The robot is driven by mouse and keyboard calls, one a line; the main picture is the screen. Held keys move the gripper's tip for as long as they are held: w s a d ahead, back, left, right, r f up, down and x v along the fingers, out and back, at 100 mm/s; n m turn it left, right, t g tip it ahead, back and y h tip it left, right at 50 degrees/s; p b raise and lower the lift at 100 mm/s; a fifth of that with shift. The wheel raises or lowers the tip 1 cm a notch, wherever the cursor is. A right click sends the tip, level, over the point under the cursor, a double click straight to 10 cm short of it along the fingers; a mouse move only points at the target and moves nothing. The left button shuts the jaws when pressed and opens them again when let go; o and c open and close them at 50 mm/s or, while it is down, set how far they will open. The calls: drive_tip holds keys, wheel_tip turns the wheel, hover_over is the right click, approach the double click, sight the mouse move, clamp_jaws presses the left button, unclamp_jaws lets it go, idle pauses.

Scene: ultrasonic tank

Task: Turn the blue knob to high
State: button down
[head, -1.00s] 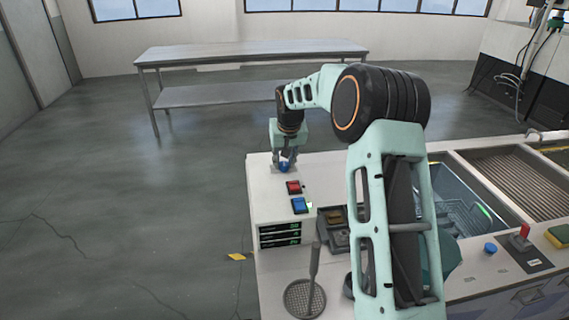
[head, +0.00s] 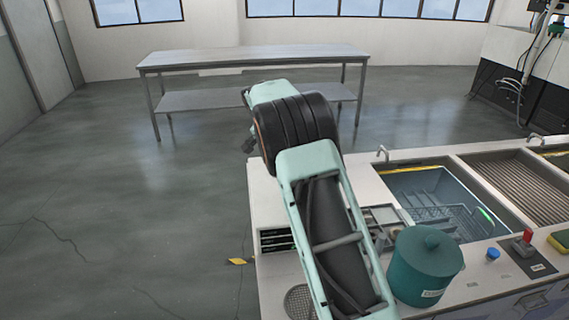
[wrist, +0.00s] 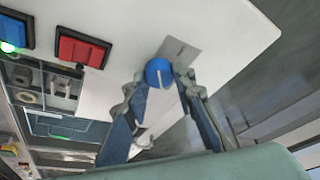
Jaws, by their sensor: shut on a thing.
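The blue knob (wrist: 158,72) shows in the wrist view with a pale pointer line on its face. It sits on the white panel (wrist: 225,25) beside a small grey label plate (wrist: 178,49). My gripper (wrist: 158,85) is shut on the knob, one finger on each side of it. In the head view my arm hides the gripper and this knob. I cannot read the label or tell the knob's setting.
A red button (wrist: 82,47) and a blue button (wrist: 14,32) are on the same panel. In the head view, a teal lidded canister (head: 425,268), a water-filled tank (head: 450,195), another blue knob (head: 492,254) and a red-handled switch (head: 526,237) are to the right.

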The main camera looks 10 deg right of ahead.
drive_tip(key=shift+m, duration=0.5)
drive_tip(key=shift+g, duration=0.3)
drive_tip(key=c, duration=1.6)
unclamp_jaws()
drive_tip(key=v, duration=1.2)
drive_tip(key=shift+a+f, duration=0.1)
drive_tip(key=shift+a, duration=0.05)
